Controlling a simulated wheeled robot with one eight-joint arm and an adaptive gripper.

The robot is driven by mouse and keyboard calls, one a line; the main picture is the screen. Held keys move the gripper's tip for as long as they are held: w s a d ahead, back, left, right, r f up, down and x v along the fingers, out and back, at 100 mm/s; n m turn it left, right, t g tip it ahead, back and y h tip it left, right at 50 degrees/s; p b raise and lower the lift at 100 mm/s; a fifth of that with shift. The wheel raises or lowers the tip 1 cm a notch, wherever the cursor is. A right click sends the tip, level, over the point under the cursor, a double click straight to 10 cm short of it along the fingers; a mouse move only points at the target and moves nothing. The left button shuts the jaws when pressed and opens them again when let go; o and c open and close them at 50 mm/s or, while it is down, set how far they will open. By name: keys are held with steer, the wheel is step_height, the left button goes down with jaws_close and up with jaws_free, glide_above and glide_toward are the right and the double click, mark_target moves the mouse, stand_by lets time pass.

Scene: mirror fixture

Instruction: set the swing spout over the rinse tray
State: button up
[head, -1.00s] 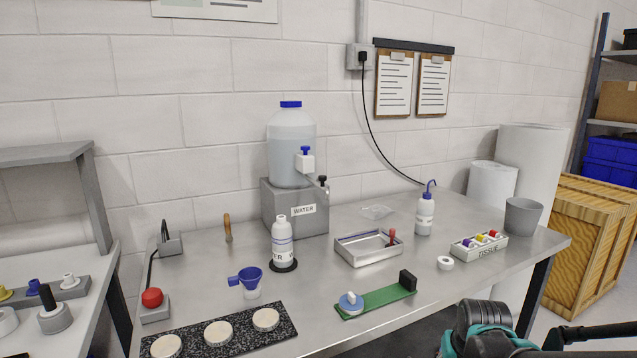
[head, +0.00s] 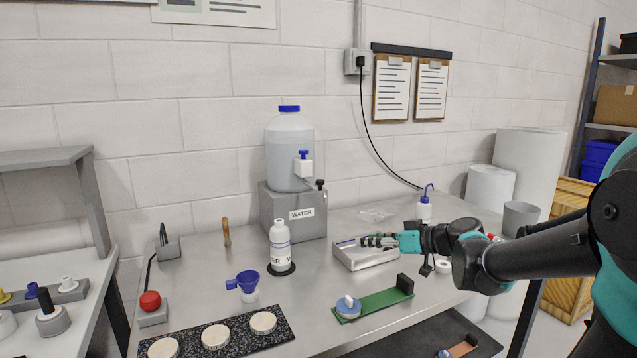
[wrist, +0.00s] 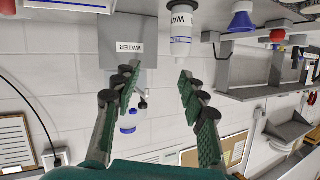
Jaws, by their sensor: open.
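The swing spout (head: 320,184), with a black knob, sits at the upper right front of the grey WATER box (head: 290,214). It is small, and I cannot tell which way its outlet points. The rinse tray (head: 368,261) is a shallow metal tray on the bench, to the right of and in front of the box. My gripper (head: 375,241) is open and empty, pointing left; in the head view it overlaps the tray's top and hides part of it. In the wrist view, which is upside down, the black knob (wrist: 143,103) shows between the spread fingers (wrist: 159,78), apart from them.
A white bottle (head: 280,245) stands on a black disc left of the tray. A blue funnel (head: 248,281), a green board (head: 375,304) and a speckled slab (head: 190,343) lie in front. A wash bottle (head: 424,208) stands behind my arm. A water jug (head: 289,150) rests on the box.

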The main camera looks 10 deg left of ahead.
mark_target(323, 182)
steer(key=w+a+r+n+t+y, duration=0.25)
steer(key=w+r, duration=0.35)
steer(key=r, duration=0.5)
steer(key=shift+m+y, duration=0.25)
steer(key=x, duration=1.7)
steer(key=shift+f, duration=0.3)
steer(key=shift+g, duration=0.35)
jaws_close()
